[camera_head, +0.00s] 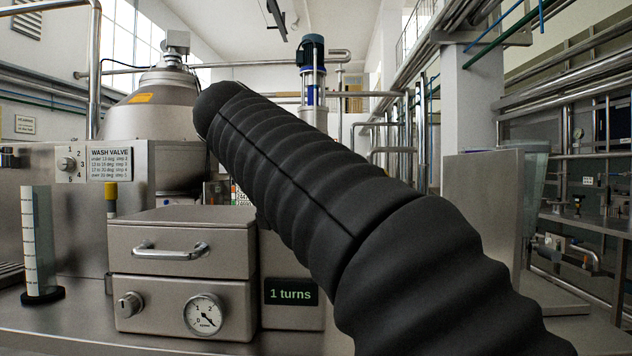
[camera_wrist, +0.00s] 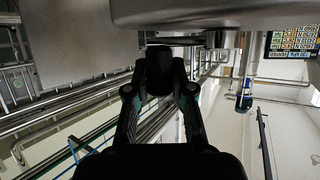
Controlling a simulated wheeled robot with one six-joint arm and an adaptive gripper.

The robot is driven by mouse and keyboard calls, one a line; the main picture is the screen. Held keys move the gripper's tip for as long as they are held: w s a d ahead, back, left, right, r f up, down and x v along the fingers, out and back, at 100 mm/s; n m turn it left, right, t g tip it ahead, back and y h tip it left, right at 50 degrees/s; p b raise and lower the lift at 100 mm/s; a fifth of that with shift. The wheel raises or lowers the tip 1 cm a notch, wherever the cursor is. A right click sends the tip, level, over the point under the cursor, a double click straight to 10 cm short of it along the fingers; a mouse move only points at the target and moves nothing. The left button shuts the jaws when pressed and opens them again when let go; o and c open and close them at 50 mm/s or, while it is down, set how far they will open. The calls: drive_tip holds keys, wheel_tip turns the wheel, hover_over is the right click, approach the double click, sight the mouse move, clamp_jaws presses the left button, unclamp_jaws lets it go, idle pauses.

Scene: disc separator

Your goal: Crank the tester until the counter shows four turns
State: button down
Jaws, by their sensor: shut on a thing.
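The counter display (camera_head: 291,292) reads "1 turns" in green. It sits on the front of a grey metal housing (camera_head: 290,318), the tester as far as I can tell, partly behind my black arm. In the wrist view my gripper (camera_wrist: 160,88) is shut on a dark, rounded crank handle (camera_wrist: 159,68), with a finger on each side. A thin dark bar (camera_wrist: 178,41), which looks like the crank arm, lies just beyond the handle, under a large metal body. In the head view my arm hides the gripper and the crank.
Left of the counter stand a metal box with a bar handle (camera_head: 171,250) and a unit with a knob and round gauge (camera_head: 204,315). A clear cylinder (camera_head: 38,240) stands far left. A wash valve panel (camera_head: 87,163) and a domed separator (camera_head: 152,108) are behind.

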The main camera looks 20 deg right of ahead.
drive_tip(key=shift+s+a+m+g+h, duration=0.15)
drive_tip(key=shift+m+g+h, duration=0.2)
drive_tip(key=shift+g, duration=0.25)
drive_tip(key=shift+f, duration=0.1)
drive_tip(key=c, duration=1)
unclamp_jaws()
drive_tip(key=v, duration=1.2)
